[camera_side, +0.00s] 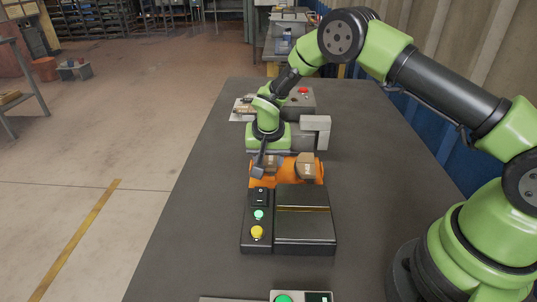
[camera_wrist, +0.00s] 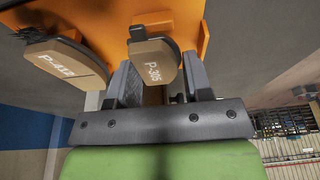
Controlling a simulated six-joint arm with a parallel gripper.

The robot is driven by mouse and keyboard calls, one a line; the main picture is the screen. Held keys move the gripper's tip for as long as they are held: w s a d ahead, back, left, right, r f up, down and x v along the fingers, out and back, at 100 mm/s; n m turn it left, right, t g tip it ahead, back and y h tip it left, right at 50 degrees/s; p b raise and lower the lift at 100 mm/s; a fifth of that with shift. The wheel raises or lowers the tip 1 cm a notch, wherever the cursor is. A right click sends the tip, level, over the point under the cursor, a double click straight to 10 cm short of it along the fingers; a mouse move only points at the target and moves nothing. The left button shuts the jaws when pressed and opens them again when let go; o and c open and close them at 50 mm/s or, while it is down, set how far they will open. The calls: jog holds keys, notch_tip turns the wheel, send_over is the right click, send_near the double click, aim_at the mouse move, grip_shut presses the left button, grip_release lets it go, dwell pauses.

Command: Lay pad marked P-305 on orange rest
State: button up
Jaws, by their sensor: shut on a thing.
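The tan pad marked P-305 (camera_wrist: 152,68) is between my gripper's two fingers in the wrist view, its label facing the camera. My gripper (camera_wrist: 158,80) is shut on it. In the side view my gripper (camera_side: 262,166) reaches down at the left part of the orange rest (camera_side: 286,181), and the pad is partly hidden by a finger. The orange rest also shows behind the pad in the wrist view (camera_wrist: 185,12). I cannot tell whether the pad touches the rest. A second tan pad, marked P-412 (camera_wrist: 68,64), is at the rest's other end; in the side view it is at the right (camera_side: 306,164).
A black box with a lidded part (camera_side: 304,232) and a panel with green and yellow buttons (camera_side: 257,232) stands in front of the rest. A grey block (camera_side: 316,124) and a box with a red button (camera_side: 301,98) are behind. The dark table (camera_side: 190,220) is clear at the left.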

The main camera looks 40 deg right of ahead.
jog(key=shift+f, duration=0.4)
dwell(0.3)
jog(key=o, duration=1.1)
jog(key=v, duration=1)
